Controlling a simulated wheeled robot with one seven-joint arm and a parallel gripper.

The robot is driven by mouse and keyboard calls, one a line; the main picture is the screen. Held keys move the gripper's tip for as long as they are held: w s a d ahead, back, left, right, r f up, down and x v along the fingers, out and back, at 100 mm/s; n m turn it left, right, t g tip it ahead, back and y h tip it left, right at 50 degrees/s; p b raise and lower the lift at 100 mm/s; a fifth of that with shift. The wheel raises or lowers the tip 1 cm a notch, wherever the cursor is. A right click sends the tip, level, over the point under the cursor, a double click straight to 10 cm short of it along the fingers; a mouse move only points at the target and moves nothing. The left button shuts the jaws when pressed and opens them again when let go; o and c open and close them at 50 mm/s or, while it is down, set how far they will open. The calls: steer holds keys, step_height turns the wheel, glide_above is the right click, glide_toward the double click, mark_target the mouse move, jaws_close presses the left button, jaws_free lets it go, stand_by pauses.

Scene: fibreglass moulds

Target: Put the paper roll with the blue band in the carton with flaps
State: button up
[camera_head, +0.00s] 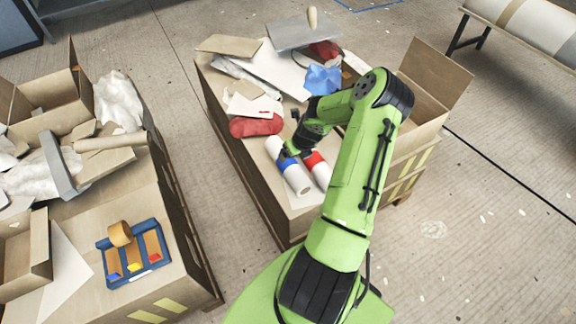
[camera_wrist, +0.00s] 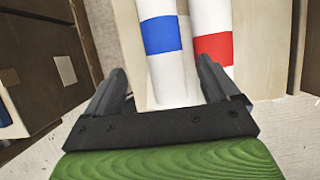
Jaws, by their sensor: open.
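The paper roll with the blue band (camera_head: 298,180) lies on the middle bench, beside a roll with a red band (camera_head: 322,173). My gripper (camera_head: 292,152) is open over the blue-banded roll. In the wrist view, the blue-banded roll (camera_wrist: 167,75) shows between the two spread fingers of my gripper (camera_wrist: 162,68), and I cannot tell whether they touch it. The red-banded roll (camera_wrist: 212,48) runs just right of it, partly behind the right finger. An open carton with raised flaps (camera_head: 432,82) stands at the right of the bench, partly hidden by my arm.
A red rounded object (camera_head: 256,125), a blue crumpled cloth (camera_head: 322,79) and sheets and boards crowd the bench's far part. Another open carton (camera_head: 50,100) and a blue tray (camera_head: 135,255) with small blocks are on the left bench. A floor gap separates the benches.

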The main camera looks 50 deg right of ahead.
mark_target(290, 162)
steer(key=b+x, duration=0.3)
steer(key=x, duration=0.6)
steer(key=shift+s+f, duration=0.15)
steer(key=b+x, duration=0.2)
steer(key=x, duration=0.3)
steer(key=shift+s, duration=0.1)
